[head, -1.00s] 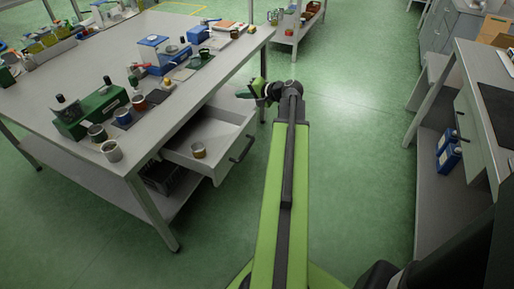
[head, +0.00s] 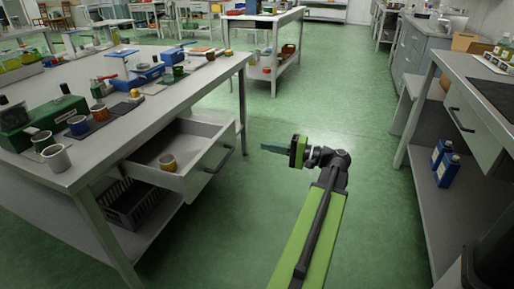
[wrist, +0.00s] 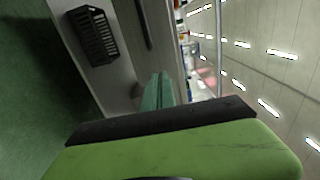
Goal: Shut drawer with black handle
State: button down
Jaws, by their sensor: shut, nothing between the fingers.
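The grey drawer (head: 190,178) under the left table is pulled out. Its dark handle (head: 219,161) is on the front, facing right.
The left table (head: 75,180) carries cups, a green machine and blue devices. A black basket (head: 135,205) lies on its lower shelf. At the right stands a bench with another dark-handled drawer (head: 480,130) and blue bottles (head: 447,170) below. Green floor between is clear.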

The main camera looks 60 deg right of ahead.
aim_at(229, 138)
jog(key=x, duration=1.2)
